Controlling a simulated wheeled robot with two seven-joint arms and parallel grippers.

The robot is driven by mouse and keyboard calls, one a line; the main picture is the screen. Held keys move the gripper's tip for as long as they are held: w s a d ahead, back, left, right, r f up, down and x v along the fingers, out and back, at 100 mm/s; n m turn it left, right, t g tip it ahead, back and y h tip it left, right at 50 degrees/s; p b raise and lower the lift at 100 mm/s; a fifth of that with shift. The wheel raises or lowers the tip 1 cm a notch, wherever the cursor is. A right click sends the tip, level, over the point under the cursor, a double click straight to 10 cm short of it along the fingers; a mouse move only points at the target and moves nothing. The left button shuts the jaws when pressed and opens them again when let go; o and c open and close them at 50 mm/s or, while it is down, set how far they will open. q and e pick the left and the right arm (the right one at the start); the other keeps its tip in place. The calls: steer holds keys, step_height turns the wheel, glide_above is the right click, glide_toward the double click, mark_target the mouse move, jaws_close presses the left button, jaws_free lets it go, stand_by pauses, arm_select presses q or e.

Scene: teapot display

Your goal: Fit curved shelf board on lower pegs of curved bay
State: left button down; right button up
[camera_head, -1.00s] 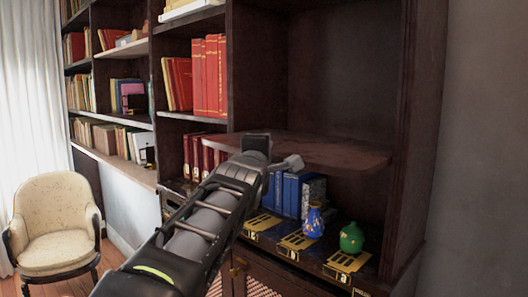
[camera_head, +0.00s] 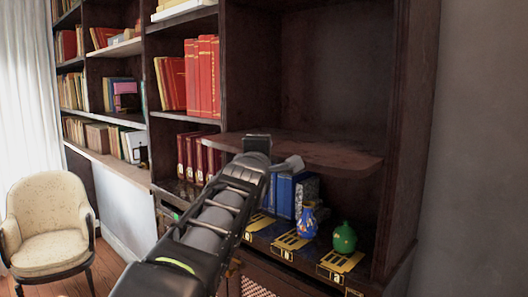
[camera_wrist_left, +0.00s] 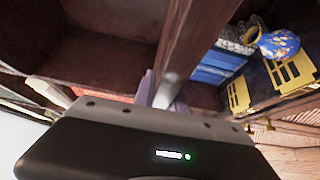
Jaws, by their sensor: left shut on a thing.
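The curved shelf board (camera_head: 325,153) is dark reddish brown and lies roughly level inside the dark curved bay (camera_head: 335,70), above the blue books. Its rounded right end is near the bay's right side wall. Its left end reaches across the bay's left upright. My left gripper (camera_head: 272,157) is shut on the board's front edge, left of its middle. In the left wrist view the board (camera_wrist_left: 190,40) shows edge-on between the fingers (camera_wrist_left: 162,95). The lower pegs are not visible, so I cannot tell whether the board touches them. My right gripper is not in view.
Below the board stand blue books (camera_head: 284,195), a blue vase (camera_head: 308,222) and a green vase (camera_head: 344,238) on the lower ledge. Red books (camera_head: 203,77) fill the neighbouring bay at left. A cream armchair (camera_head: 48,225) stands at far left. The bay above the board is empty.

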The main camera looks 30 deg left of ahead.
mark_target(287, 149)
arm_select(q)
steer(key=shift+w+d+r+p, duration=0.1)
steer(key=shift+w+d+p, duration=0.15)
steer(key=shift+w+p, duration=0.5)
steer(key=shift+w+d+r+p, duration=0.1)
steer(key=shift+w+d+p, duration=0.2)
steer(key=shift+w, duration=0.7)
steer(key=shift+w+d, duration=0.25)
steer(key=shift+w, duration=0.6)
steer(key=shift+w+d, duration=0.25)
steer(key=shift+w, duration=0.65)
steer(key=shift+w+d, duration=0.25)
steer(key=shift+w, duration=0.6)
steer(key=c, duration=1.3)
jaws_free()
steer(key=shift+f, duration=0.35)
steer(key=shift+b+v, duration=0.55)
steer(key=shift+v, duration=0.2)
steer(key=b+v, duration=0.3)
steer(key=v, duration=0.2)
steer(key=shift+s+d+r, duration=0.1)
steer(key=shift+s+d, duration=0.1)
steer(key=shift+s+r, duration=0.1)
steer(key=shift+s, duration=0.35)
